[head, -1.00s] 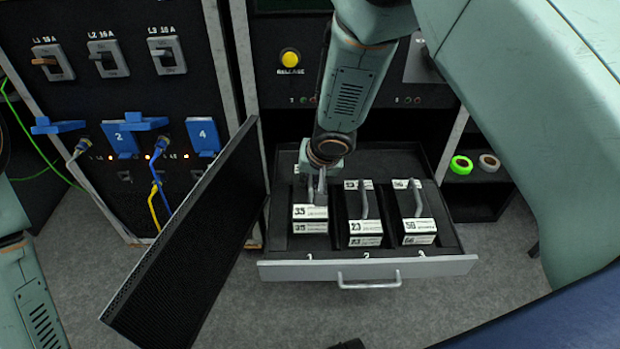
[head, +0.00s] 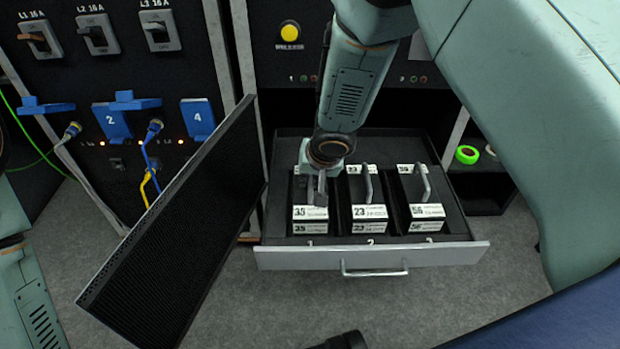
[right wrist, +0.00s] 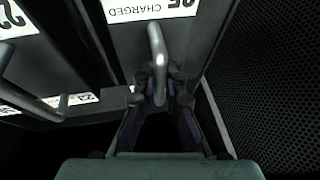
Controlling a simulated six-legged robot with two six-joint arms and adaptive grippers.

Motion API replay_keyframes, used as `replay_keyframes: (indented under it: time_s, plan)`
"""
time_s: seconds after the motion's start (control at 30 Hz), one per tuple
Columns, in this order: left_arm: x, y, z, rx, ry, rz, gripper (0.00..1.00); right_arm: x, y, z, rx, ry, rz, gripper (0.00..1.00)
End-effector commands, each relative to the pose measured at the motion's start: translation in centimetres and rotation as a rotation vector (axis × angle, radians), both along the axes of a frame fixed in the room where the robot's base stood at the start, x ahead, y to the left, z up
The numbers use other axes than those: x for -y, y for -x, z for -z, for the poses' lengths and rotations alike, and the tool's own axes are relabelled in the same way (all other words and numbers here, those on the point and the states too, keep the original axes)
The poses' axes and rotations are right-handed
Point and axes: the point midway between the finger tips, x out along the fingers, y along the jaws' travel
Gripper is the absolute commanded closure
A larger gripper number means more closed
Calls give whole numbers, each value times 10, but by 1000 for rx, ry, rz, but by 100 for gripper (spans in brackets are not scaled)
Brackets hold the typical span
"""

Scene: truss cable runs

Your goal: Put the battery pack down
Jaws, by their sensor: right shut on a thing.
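The battery pack marked 35 (head: 310,212) stands upright in the left compartment, number 1, of the open drawer (head: 275,228). Its white label faces up and its top is level with the packs beside it. My right gripper (head: 318,190) is over it, shut on its grey handle. In the right wrist view the fingers (right wrist: 159,88) close around the bar of the handle (right wrist: 156,45), and the label (right wrist: 150,8) reads CHARGED. The pack's underside is hidden. Only part of my left arm shows at the left edge, without its gripper.
Packs 23 (head: 369,212) and 56 (head: 426,211) fill the other two compartments. A dark perforated panel (head: 175,235) stands open close to the drawer's left side. Blue plugs and cables (head: 152,128) are on the left rack. A green tape roll (head: 467,154) lies on a shelf at right.

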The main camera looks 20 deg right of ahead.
Motion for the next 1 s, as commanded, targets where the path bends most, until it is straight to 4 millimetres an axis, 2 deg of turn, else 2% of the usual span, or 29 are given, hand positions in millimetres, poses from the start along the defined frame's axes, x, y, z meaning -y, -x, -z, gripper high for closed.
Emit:
replay_keyframes:
  time_s: [0.3,0.33,0.6,0.87,1.0]
  plan:
    - [0,0,1,0,0,0,67,0,-2,-1,6,-2,2,100]
    - [0,0,0,0,0,0,67,0,0,1,0,-1,2,89]
    - [0,0,0,0,0,0,67,0,0,1,0,0,1,68]
    - [0,0,0,0,0,0,67,0,0,0,0,0,1,68]
    - [0,0,-6,0,0,0,67,1,3,-10,1,0,1,68]
